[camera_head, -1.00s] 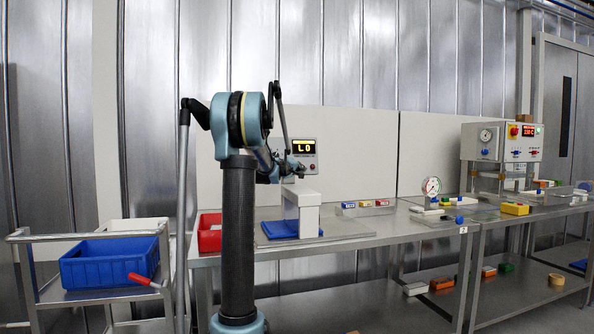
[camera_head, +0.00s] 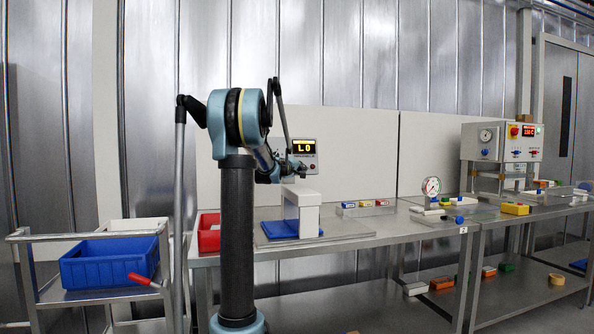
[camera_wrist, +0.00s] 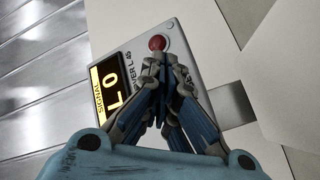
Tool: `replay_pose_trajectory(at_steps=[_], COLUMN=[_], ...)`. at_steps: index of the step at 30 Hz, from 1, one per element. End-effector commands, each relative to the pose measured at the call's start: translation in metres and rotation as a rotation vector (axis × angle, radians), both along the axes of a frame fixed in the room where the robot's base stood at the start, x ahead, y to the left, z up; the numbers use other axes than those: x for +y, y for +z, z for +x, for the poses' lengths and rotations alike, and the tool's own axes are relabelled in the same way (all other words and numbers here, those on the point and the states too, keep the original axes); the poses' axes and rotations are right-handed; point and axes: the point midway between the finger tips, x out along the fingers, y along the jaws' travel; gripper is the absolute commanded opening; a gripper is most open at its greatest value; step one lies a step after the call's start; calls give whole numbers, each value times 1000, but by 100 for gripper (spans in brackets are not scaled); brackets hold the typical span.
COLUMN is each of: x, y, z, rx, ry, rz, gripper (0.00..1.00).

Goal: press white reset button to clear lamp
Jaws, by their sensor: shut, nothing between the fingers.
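A signal box (camera_head: 312,160) with a lit yellow display stands at the back of the left bench. In the wrist view its face (camera_wrist: 125,62) is turned sideways, with the display (camera_wrist: 107,90) at left. A round red lamp or button (camera_wrist: 157,43) shows at the top of the face. My gripper (camera_wrist: 154,60) is shut and empty, its fingertips over the panel just below the red piece. I cannot tell whether they touch it. I cannot make out a white button; the fingers cover part of the face. In the head view my gripper (camera_head: 296,168) is in front of the box.
A white block-shaped stand (camera_head: 303,197) with a blue mat (camera_head: 279,229) is below my gripper. A red bin (camera_head: 208,240) is to its left. A dial gauge (camera_head: 431,186) and a press machine (camera_head: 478,150) stand to the right. A blue crate (camera_head: 95,268) sits on a trolley.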

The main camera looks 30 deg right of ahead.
Motion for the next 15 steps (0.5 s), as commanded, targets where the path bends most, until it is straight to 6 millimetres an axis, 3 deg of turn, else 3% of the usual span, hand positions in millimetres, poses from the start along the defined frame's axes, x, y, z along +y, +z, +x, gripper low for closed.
replay_pose_trajectory(at_steps=[15], x=[9], y=[7], z=[-39], rx=[0], ry=[0], rz=[0], gripper=[0])
